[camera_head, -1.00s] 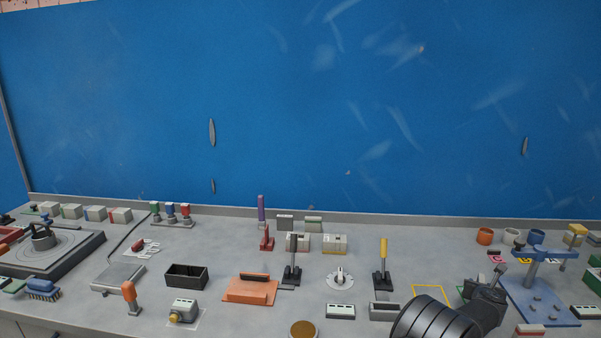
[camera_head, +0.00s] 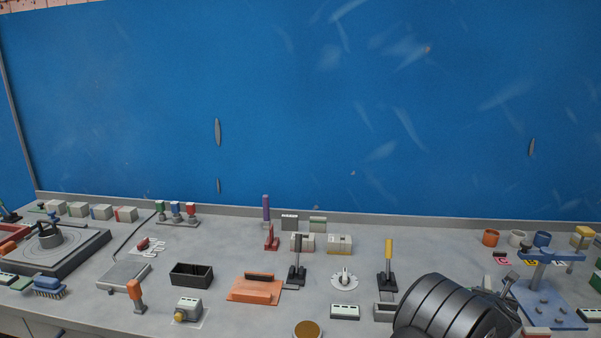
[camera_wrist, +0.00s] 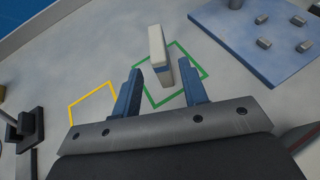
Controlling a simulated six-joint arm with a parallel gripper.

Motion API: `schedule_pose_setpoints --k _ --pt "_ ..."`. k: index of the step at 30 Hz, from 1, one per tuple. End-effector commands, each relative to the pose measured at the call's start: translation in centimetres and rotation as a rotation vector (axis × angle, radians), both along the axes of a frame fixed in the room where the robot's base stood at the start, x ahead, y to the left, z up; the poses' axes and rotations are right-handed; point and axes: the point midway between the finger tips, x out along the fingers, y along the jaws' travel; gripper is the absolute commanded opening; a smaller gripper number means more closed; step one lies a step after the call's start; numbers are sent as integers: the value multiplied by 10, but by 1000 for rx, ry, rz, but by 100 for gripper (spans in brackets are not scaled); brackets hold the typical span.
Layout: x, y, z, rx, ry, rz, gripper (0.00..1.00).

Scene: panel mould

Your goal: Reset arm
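My gripper (camera_wrist: 159,68) is open in the wrist view, with its two blue fingers apart and nothing held. In the head view my dark ribbed arm (camera_head: 450,308) fills the lower right and hides the fingers and the block.
A yellow outline (camera_wrist: 78,102) lies empty to the left. A blue plate with pegs (camera_wrist: 265,30) is at the upper right. A yellow-handled lever (camera_head: 388,262) stands left of my arm. A blue stand (camera_head: 545,270) is to its right.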

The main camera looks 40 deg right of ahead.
Motion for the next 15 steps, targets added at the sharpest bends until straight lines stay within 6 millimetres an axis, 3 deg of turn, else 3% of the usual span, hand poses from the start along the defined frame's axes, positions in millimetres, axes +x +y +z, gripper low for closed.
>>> schedule_pose_setpoints --k 10,15 --pt "-17 41 19 0 0 0 40" --pt "-8 23 9 0 1 3 40"
